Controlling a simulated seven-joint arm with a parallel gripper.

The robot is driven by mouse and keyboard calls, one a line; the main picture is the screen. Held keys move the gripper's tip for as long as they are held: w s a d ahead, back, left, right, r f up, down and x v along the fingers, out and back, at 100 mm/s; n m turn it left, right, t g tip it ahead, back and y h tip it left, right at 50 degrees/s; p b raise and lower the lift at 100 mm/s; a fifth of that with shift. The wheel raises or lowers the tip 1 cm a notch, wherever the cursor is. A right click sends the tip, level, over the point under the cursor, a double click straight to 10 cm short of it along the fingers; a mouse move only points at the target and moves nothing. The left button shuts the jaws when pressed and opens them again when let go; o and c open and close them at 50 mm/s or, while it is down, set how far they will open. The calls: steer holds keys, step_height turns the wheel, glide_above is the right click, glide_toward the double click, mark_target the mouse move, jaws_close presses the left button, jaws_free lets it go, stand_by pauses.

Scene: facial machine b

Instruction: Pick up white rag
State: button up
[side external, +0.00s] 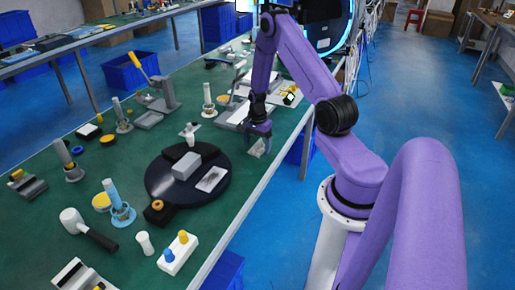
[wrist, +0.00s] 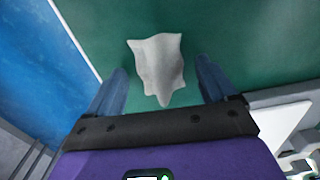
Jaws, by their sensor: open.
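The white rag (wrist: 158,66) lies crumpled on the green table top, close to the table's edge. In the wrist view it sits ahead of and between my two fingers. My gripper (wrist: 163,88) is open, with nothing between the fingers touching the rag that I can see. In the side external view my gripper (side external: 258,138) points down over the table's right edge. The rag (side external: 257,149) shows there as a small pale patch just below the fingers, partly hidden by them.
A black round turntable (side external: 218,190) with a grey block (side external: 187,166) stands left of my gripper. A white-and-grey device (side external: 232,117) lies close behind it. A mallet (side external: 88,229) and several stands cover the table's left part. The table edge (side external: 262,188) drops to blue floor.

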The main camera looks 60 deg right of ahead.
mark_target(258, 142)
steer(key=shift+f, duration=0.15)
steer(key=c, duration=1.1)
step_height(258, 142, up, 10)
steer(key=shift+r, duration=0.1)
